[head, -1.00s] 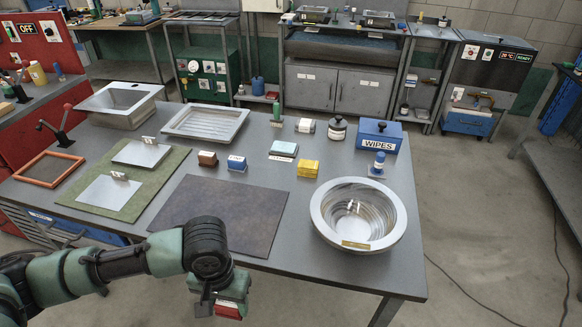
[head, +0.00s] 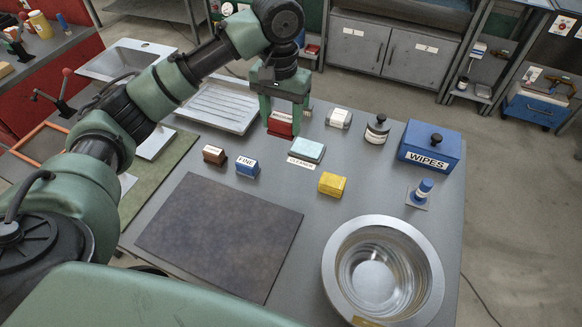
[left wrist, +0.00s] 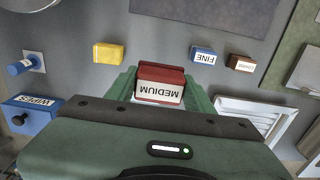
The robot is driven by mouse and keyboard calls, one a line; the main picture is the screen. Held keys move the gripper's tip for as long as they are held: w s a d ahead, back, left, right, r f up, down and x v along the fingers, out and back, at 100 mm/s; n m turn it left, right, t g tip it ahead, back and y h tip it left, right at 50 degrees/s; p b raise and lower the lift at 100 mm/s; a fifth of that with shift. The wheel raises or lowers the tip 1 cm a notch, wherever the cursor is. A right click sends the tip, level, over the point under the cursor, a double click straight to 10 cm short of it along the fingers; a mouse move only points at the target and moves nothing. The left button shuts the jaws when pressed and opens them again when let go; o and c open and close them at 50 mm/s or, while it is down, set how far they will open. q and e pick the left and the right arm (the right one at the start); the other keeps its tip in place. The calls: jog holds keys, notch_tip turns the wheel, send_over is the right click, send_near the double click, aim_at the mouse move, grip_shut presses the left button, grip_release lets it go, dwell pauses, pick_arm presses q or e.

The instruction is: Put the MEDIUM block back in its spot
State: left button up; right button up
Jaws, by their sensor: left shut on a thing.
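The red MEDIUM block (head: 281,125) is between the fingers of my left gripper (head: 284,112), above or at the grey table behind the blue and brown blocks. In the left wrist view the MEDIUM block (left wrist: 160,84) shows its white label between the green fingers (left wrist: 160,90). I cannot tell whether it touches the table. The blue FINE block (head: 247,166) and the brown block (head: 214,154) stand to its front left. My right gripper is not in view.
A ribbed drain tray (head: 222,105) is left of the gripper. A yellow block (head: 332,184), a metal bowl (head: 340,265), a dark bottle (head: 377,130) and a blue WIPES box (head: 430,148) stand to the right. A dark mat (head: 220,235) lies bare in front.

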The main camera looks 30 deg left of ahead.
pick_arm(q)
jog(key=f, duration=0.5)
jog(key=f+p, duration=0.1)
jog(key=f, duration=0.9)
jog(key=shift+s, duration=0.35)
notch_tip(320, 180, down, 4)
jog(key=shift+f+p, duration=0.2)
jog(key=shift+p, duration=0.2)
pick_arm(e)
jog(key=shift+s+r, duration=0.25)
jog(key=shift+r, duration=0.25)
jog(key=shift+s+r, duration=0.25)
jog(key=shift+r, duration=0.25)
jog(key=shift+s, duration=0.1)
pick_arm(q)
jog(key=o, duration=1.3)
jog(key=shift+f, duration=0.1)
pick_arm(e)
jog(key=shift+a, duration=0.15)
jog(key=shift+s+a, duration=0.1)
